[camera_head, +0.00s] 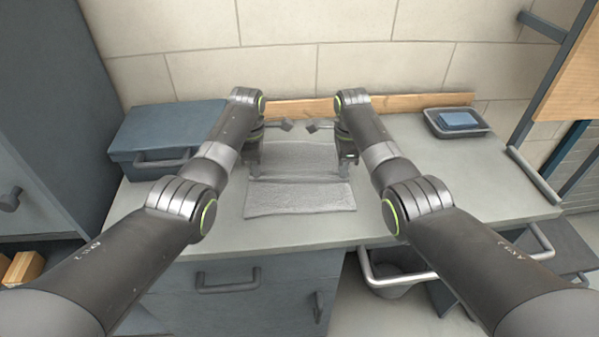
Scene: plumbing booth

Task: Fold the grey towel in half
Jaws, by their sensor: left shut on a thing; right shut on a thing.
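The grey towel (300,198) is on the countertop between my two arms. Its near part lies flat, and a crease or edge runs across its middle. The far part (295,158) spans between my grippers and looks slightly raised. My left gripper (253,170) is shut on the towel at its left side. My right gripper (347,160) is shut on the towel at its right side. The fingertips are small and partly hidden by the wrists, so the exact grip points are hard to see.
A blue-grey toolbox (165,135) stands left on the countertop (480,185). A tray (475,131) with a blue block (458,119) sits at the back right. A wooden strip (420,101) runs along the tiled wall. The counter right of my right arm is mostly clear.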

